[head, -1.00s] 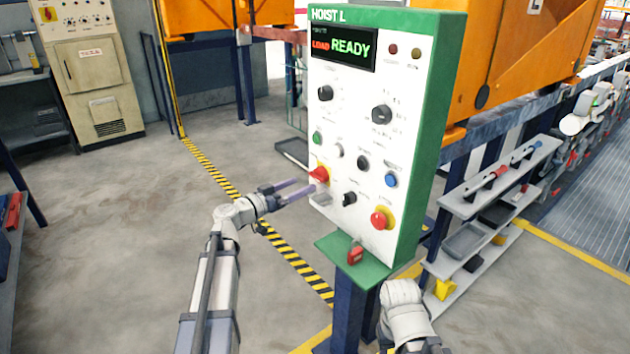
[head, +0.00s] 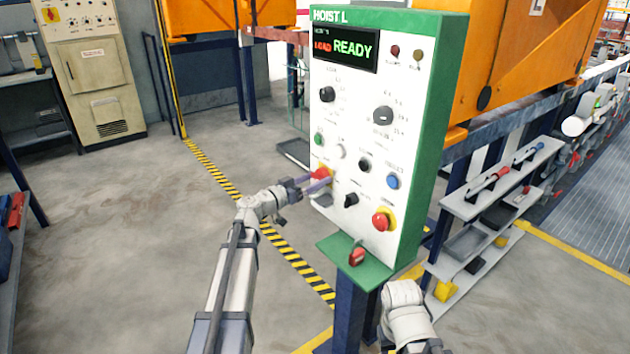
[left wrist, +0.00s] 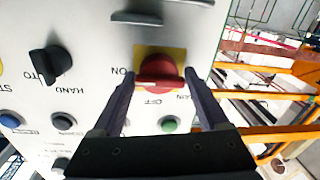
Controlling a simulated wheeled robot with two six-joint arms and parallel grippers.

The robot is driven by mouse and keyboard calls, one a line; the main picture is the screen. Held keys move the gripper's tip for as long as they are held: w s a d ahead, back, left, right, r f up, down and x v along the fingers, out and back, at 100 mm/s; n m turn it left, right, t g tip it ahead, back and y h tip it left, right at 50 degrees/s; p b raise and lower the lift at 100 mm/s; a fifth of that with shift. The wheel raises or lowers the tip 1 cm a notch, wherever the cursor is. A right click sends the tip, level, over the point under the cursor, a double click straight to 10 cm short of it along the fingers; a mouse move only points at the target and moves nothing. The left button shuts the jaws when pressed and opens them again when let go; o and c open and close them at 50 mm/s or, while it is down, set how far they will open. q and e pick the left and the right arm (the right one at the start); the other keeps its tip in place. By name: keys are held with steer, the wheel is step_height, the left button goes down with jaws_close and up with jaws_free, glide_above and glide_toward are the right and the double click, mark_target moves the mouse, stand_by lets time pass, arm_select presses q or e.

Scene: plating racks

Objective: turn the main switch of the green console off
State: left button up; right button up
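The green console (head: 437,130) has a white front panel and a display reading "READY" beside a red "LOAD". Its main switch is a red rotary handle (head: 319,174) on a yellow plate at the panel's left edge. In the left wrist view the red handle (left wrist: 158,73) is between the two fingers, near their tips, with ON and OFF lettering around it. My left gripper (head: 322,182) is open at the switch, fingers on either side; I cannot tell whether they touch it. My right arm (head: 405,315) shows at the bottom; its gripper is not visible.
A red mushroom button (head: 381,221) on yellow is at the panel's lower right. Black knobs, such as the selector (head: 350,200), sit near the switch. A red padlock (head: 357,257) is on the green shelf below. Floor left of the console is clear.

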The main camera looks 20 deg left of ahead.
arm_select(q)
steer(key=shift+s+d, duration=0.1)
steer(key=c, duration=0.7)
steer(key=shift+c, duration=0.2)
steer(key=n+p, duration=0.1)
steer(key=n, duration=0.7)
steer(key=shift+r+n+g+p, duration=0.1)
steer(key=shift+n+g+p, duration=0.2)
steer(key=shift+n+g, duration=0.1)
steer(key=n, duration=0.4)
steer(key=shift+r+n+g+h+p, duration=0.1)
steer(key=shift+n+g+h+p, duration=0.25)
steer(key=shift+n, duration=1.75)
steer(key=shift+w+a, duration=0.2)
